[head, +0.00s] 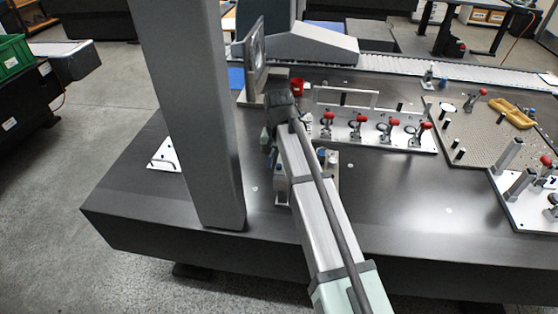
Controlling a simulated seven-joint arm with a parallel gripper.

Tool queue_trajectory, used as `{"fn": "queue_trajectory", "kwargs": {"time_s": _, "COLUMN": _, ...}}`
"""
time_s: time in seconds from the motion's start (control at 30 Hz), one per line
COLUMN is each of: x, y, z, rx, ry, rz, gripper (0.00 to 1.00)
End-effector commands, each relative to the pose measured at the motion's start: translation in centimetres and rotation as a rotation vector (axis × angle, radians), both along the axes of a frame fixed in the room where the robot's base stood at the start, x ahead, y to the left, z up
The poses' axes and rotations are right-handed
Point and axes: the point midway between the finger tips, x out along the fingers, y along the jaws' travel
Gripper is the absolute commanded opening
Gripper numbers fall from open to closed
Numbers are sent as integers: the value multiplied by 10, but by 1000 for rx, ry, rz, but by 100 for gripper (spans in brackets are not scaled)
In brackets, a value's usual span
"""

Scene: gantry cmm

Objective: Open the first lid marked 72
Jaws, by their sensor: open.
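I cannot make out any lid marked 72 in the head view; no such number is legible. My arm runs from the bottom right up to a dark joint near the picture's middle, then bends down behind itself. My gripper is not visible, apparently hidden behind my own arm. A small pale plate with a few blue-topped parts (332,157) shows just right of the arm, partly covered by it.
A thick grey column (190,110) stands left on the dark table (130,205). A white fixture (372,141) with several red-knobbed clamps stands right of the arm. A perforated plate (480,135) with a yellow part (511,115) lies far right.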

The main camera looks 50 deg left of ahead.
Motion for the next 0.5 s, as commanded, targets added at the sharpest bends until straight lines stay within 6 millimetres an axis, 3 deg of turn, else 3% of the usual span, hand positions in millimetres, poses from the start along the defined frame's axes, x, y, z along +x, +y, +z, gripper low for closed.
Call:
{"fn": "queue_trajectory", "kwargs": {"time_s": 0.27, "x": 0, "y": 1, "z": 23, "rx": 1, "ry": -1, "rz": 0, "gripper": 46}}
{"fn": "queue_trajectory", "kwargs": {"time_s": 0.5, "x": 1, "y": 1, "z": 68, "rx": 2, "ry": -1, "rz": 0, "gripper": 46}}
